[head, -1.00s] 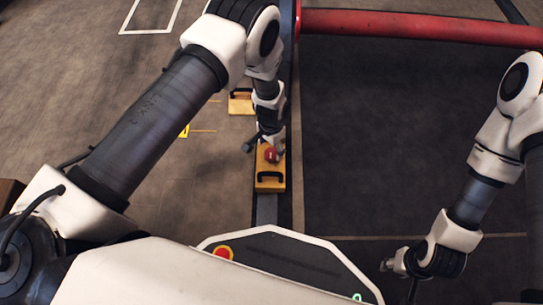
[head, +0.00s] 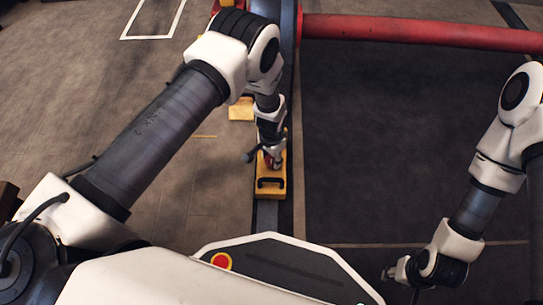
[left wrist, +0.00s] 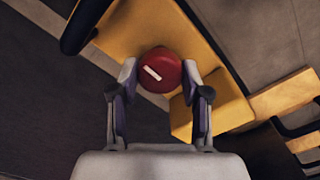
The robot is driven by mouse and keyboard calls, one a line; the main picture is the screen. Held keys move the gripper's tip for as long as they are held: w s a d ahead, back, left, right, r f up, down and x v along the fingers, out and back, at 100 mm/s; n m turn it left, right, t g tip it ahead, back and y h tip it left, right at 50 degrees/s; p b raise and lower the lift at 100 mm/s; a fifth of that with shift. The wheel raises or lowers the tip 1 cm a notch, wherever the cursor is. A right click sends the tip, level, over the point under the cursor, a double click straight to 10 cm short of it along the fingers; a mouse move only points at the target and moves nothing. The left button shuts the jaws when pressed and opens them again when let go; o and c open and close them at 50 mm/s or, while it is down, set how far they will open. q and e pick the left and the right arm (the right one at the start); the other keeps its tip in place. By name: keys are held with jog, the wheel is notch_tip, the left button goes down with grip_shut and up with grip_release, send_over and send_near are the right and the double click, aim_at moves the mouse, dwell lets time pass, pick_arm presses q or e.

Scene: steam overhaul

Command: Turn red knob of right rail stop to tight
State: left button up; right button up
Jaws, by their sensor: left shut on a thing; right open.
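The red knob (left wrist: 159,70) has a white mark on its top and sits on a yellow rail stop (left wrist: 125,32). In the left wrist view the fingers of my left gripper (left wrist: 160,84) stand on both sides of the knob and are shut on it. In the head view my left gripper (head: 272,158) reaches down over the yellow rail stop (head: 270,187), which lies on the rail and has a black handle at its near end. The knob is mostly hidden there. My right gripper (head: 390,273) is open and empty at the lower right, away from the stop.
A second yellow block (head: 241,108) lies left of the rail (head: 267,215). A red bar (head: 420,30) crosses at the top right. The dark floor (head: 400,150) right of the rail is clear.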

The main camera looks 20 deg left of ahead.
pick_arm(q)
jog(key=m+p, duration=0.2)
jog(key=p, duration=0.1)
jog(key=m+p, duration=0.1)
jog(key=shift+r+m+p, duration=0.25)
jog(key=shift+m+p, duration=0.1)
jog(key=shift+m, duration=0.05)
jog(key=m+p, duration=0.2)
jog(key=m, duration=0.1)
jog(key=shift+f+m+p, duration=0.1)
jog(key=shift+m+p, duration=0.2)
jog(key=m+p, duration=0.2)
jog(key=m, duration=0.2)
jog(key=shift+f+m, duration=0.1)
jog(key=shift+m, duration=0.2)
jog(key=m+p, duration=0.1)
jog(key=m, duration=0.4)
jog(key=shift+m, duration=0.3)
jog(key=o, duration=1.1)
jog(key=shift+f, duration=0.1)
jog(key=shift+o, duration=0.2)
